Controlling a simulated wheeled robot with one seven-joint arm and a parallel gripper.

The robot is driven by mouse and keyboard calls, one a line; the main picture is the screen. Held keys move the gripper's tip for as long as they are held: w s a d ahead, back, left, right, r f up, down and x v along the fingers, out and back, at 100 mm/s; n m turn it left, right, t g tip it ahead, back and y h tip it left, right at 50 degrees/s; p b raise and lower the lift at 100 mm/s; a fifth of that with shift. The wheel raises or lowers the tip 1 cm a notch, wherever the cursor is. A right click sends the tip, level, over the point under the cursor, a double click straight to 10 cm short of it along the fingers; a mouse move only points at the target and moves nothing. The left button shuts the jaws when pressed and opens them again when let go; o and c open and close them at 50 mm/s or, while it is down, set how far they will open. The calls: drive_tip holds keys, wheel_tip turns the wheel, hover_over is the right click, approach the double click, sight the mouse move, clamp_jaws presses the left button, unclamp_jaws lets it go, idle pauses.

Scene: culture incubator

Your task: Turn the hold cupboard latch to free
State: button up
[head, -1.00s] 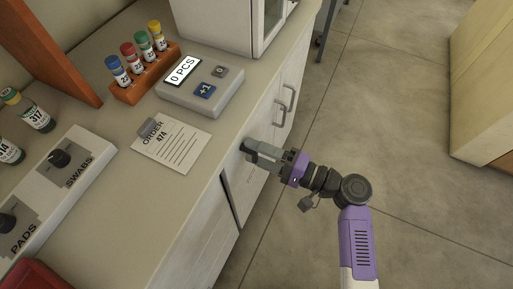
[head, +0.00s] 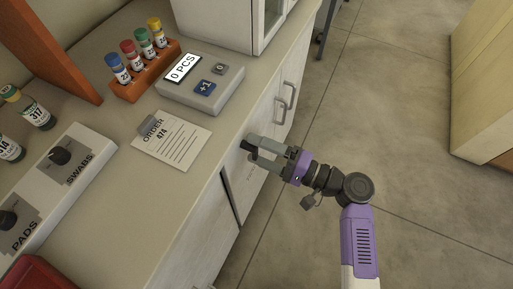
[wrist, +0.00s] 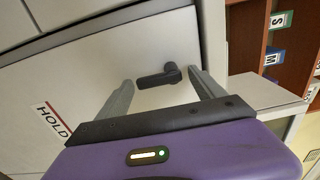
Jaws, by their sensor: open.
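The hold cupboard latch is a dark lever (wrist: 158,77) on a pale door (wrist: 75,75) marked by a HOLD label (wrist: 52,119). In the wrist view its rounded hub is at the right and its arm points left. In the head view the latch (head: 246,145) shows as a small dark piece on the cabinet front, partly hidden by my gripper. My gripper (head: 254,147) is open, its fingers spread at the cupboard front. In the wrist view the gripper (wrist: 161,82) has one fingertip on each side of the lever. I cannot tell whether either finger touches it.
The counter above holds an order card (head: 172,141), a counter device (head: 201,88) and a rack of coloured vials (head: 145,75). Door handles (head: 285,103) stick out farther along the cabinet front. The floor (head: 390,130) to the right is clear.

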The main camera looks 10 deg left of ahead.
drive_tip(key=v, duration=0.7)
drive_tip(key=shift+d, duration=0.15)
idle(0.3)
drive_tip(key=w+d+f+m+t+h, duration=0.1)
drive_tip(key=w+d+t+h, duration=0.2)
drive_tip(key=w, duration=0.2)
drive_tip(key=s+d+f+m+t+h+p, duration=0.1)
drive_tip(key=s+d+f+t+h, duration=0.15)
drive_tip(key=d+h, duration=0.3)
drive_tip(key=s+d+f+t+h+p, duration=0.1)
drive_tip(key=s+d+t+h, duration=0.15)
drive_tip(key=d+h, duration=0.3)
drive_tip(key=s+d+r+n+h+p, duration=0.1)
drive_tip(key=s+r+n+p, duration=0.1)
drive_tip(key=s+r, duration=0.7)
drive_tip(key=s+d+r+n+h+p, duration=0.1)
drive_tip(key=s+r+n+h+p, duration=0.1)
drive_tip(key=s+r, duration=0.8)
drive_tip(key=s+n+p, duration=0.1)
drive_tip(key=s+n, duration=0.1)
drive_tip(key=s, duration=0.6)
drive_tip(key=shift+s+t+p, duration=0.2)
drive_tip(key=shift+t+p, duration=0.1)
